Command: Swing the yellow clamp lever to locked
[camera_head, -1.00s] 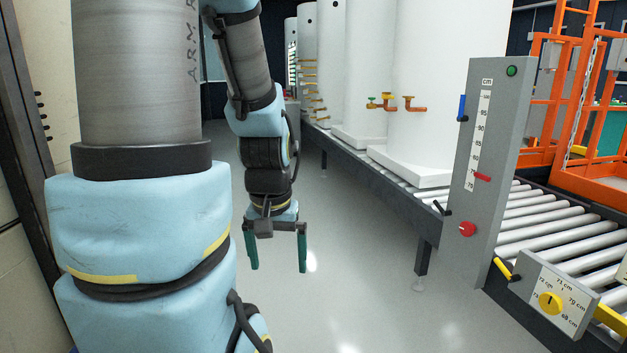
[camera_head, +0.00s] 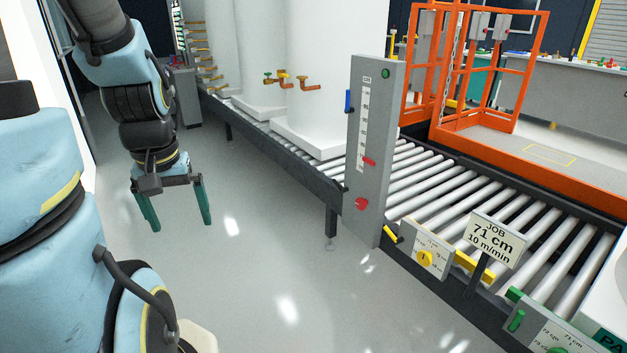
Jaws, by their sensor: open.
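A short yellow lever (camera_head: 391,234) sticks up and left from the conveyor's front edge, at the left side of a small grey panel (camera_head: 421,254). That panel carries a yellow round knob (camera_head: 425,258) and centimetre labels. A larger yellow bar (camera_head: 475,267) sits at the panel's right side. I cannot tell from here whether the yellow lever is locked. My gripper (camera_head: 181,226) hangs at the left over the floor, with two green fingers pointing down, wide apart and empty. It is well to the left of the lever and touches nothing.
A grey column (camera_head: 367,170) with a cm scale, blue lever and red knob stands by the roller conveyor (camera_head: 520,225). A sign (camera_head: 493,240) reads JOB 71 cm, 10 m/min. White tanks (camera_head: 330,75) stand behind. A green handle (camera_head: 516,321) is lower right. Floor between is clear.

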